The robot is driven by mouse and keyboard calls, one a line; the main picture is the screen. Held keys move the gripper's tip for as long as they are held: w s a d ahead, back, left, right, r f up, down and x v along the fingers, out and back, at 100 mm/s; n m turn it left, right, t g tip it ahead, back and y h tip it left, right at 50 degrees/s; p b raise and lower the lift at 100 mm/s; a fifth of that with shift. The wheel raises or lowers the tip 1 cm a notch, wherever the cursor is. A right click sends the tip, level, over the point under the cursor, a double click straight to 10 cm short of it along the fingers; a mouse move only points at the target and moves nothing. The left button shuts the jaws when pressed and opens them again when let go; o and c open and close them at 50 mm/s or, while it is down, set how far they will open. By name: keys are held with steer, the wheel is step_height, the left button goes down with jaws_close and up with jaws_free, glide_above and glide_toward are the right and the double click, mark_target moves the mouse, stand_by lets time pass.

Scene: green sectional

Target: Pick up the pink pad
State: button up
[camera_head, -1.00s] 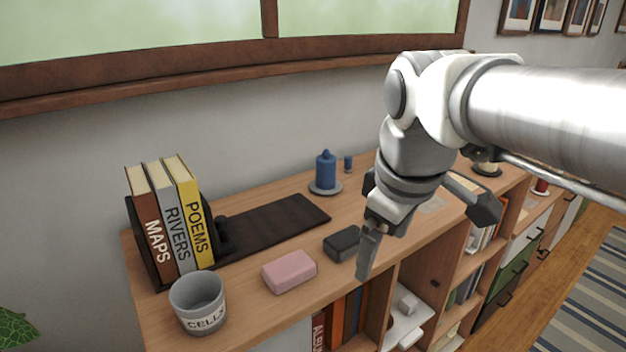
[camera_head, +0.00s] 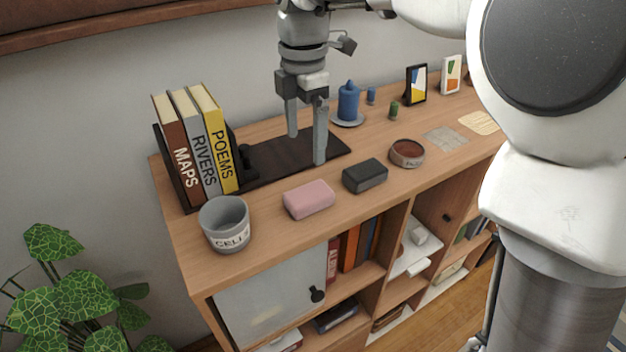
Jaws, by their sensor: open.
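The pink pad (camera_head: 309,199) is a small rounded block lying flat on the wooden shelf top (camera_head: 268,236), near its front edge. It sits between a grey mug and a black block. My gripper (camera_head: 306,150) points downward with its two fingers apart and nothing between them. The pad is fully visible and apart from the fingers.
The black block (camera_head: 365,175) lies close right of the pad, with a brown bowl (camera_head: 406,152) beyond. The grey mug (camera_head: 226,222) stands left. Books (camera_head: 198,145) stand upright in a dark holder behind it. A blue candle (camera_head: 348,103) stands behind the dark mat (camera_head: 268,167).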

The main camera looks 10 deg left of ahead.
glide_above(309, 193)
steer(key=f, duration=0.8)
steer(key=shift+w+a, duration=0.2)
steer(key=shift+a, duration=0.1)
steer(key=f, duration=0.1)
steer(key=f+p, duration=0.1)
steer(key=f, duration=0.2)
steer(key=shift+s+d+f, duration=0.1)
steer(key=shift+s+d, duration=0.1)
steer(key=shift+d, duration=0.1)
steer(key=shift+f, duration=0.55)
steer(key=c, duration=1.5)
steer(key=shift+w+r, duration=0.1)
steer(key=shift+r, duration=0.5)
steer(key=r, duration=0.1)
steer(key=d+r, duration=0.1)
steer(key=r, duration=0.1)
steer(key=shift+r+b, duration=0.3)
steer(key=shift+b, duration=0.05)
steer(key=s+d+r+b, duration=0.1)
steer(key=d+r, duration=0.5)
steer(key=d, duration=0.4)
steer(key=shift+s+d+r, duration=0.15)
steer(key=shift+d+r, duration=0.05)
steer(key=shift+d, duration=0.1)
